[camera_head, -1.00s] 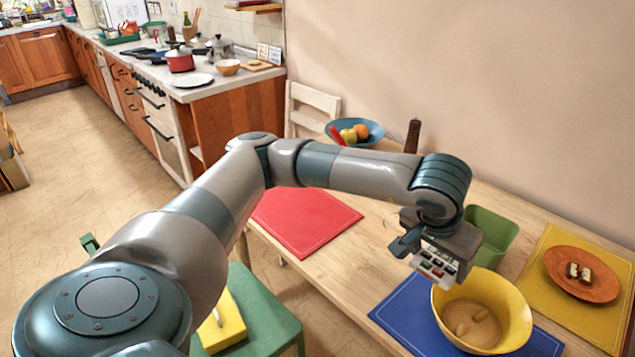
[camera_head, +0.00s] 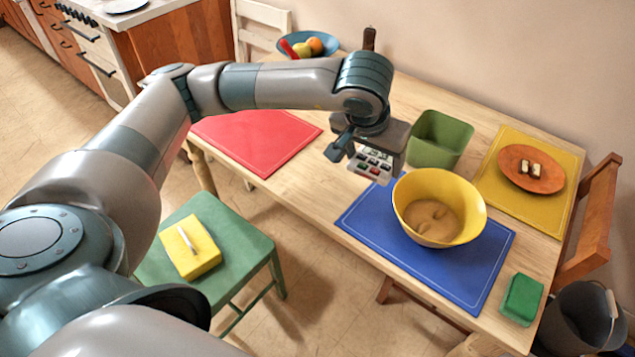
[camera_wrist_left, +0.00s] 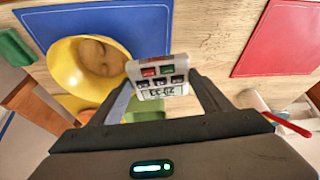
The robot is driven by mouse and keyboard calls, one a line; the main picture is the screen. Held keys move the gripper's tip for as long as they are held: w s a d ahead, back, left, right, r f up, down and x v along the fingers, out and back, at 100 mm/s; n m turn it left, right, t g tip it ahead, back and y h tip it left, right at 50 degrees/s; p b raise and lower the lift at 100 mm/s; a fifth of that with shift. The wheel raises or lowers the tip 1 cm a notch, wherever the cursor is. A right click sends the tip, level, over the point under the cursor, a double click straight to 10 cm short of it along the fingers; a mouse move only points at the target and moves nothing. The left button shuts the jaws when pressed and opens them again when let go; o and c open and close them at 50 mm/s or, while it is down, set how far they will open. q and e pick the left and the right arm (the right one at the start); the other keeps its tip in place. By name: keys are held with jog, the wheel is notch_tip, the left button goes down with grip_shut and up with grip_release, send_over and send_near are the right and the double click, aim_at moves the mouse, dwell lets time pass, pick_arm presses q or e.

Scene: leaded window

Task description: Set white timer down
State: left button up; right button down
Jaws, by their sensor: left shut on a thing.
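The white timer (camera_head: 371,163) is a small white box with a display and red, green and dark buttons. My left gripper (camera_head: 366,152) is shut on it and holds it above the wooden table, just left of the yellow bowl. In the left wrist view the timer (camera_wrist_left: 158,78) sits between the two fingers (camera_wrist_left: 160,90), its buttons and display facing the camera. Whether its underside touches anything cannot be told. My right gripper does not show.
The yellow bowl (camera_head: 438,205) stands on a blue mat (camera_head: 370,215). A green bin (camera_head: 440,138) stands behind. A red mat (camera_head: 260,138), a fruit bowl (camera_head: 310,46), an orange plate (camera_head: 531,170) and a green block (camera_head: 521,299) are also on the table. Bare wood (camera_head: 310,185) lies between the red and blue mats.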

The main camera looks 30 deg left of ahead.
pick_arm(q)
jog(key=a+f+n+y+b, duration=0.1)
jog(key=a+f+n+b, duration=0.1)
jog(key=f, duration=0.3)
jog(key=shift+w+a+f+n, duration=0.2)
jog(key=shift+a+n, duration=0.4)
jog(key=shift+a, duration=0.2)
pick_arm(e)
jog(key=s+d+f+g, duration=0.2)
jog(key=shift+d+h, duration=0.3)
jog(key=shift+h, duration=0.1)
pick_arm(q)
jog(key=a+f, duration=0.2)
jog(key=a, duration=0.1)
jog(key=w+a+f+p, duration=0.1)
jog(key=a+f, duration=0.1)
jog(key=a, duration=0.2)
jog(key=w+a+f+p, duration=0.1)
jog(key=a+f, duration=0.2)
jog(key=a, duration=0.1)
jog(key=shift+a, duration=0.25)
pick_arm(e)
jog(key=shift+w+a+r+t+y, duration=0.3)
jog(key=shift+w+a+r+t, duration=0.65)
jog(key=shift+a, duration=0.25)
pick_arm(q)
jog(key=shift+s, duration=0.1)
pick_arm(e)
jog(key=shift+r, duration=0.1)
